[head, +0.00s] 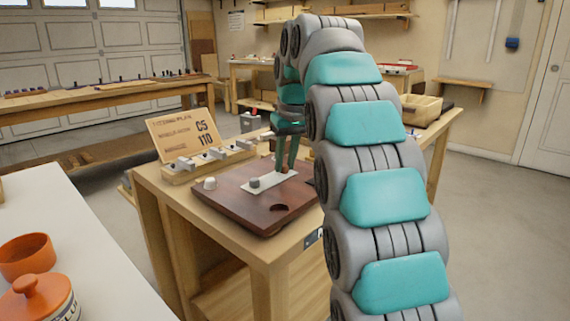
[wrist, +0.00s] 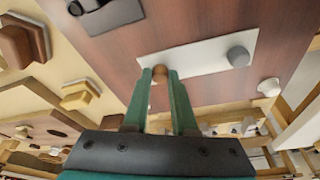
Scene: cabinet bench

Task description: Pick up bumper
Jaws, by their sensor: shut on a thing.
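The small brown bumper (wrist: 159,73) is between my gripper's fingertips, at one end of a pale strip (wrist: 205,62). My gripper (wrist: 161,76) is shut on it, with its green fingers on either side. In the head view the gripper (head: 285,168) reaches down to the strip (head: 266,182), which lies on a dark wooden board (head: 240,205). A grey round piece (head: 254,183) sits at the strip's other end. I cannot tell whether the bumper touches the strip, as the fingers partly hide it.
A white knob-like piece (head: 210,184) stands on the board's left corner. Behind the board is a wooden rack (head: 205,162) with several pieces and a lettered sign (head: 182,134). Orange pots (head: 40,300) stand on a white surface at the left.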

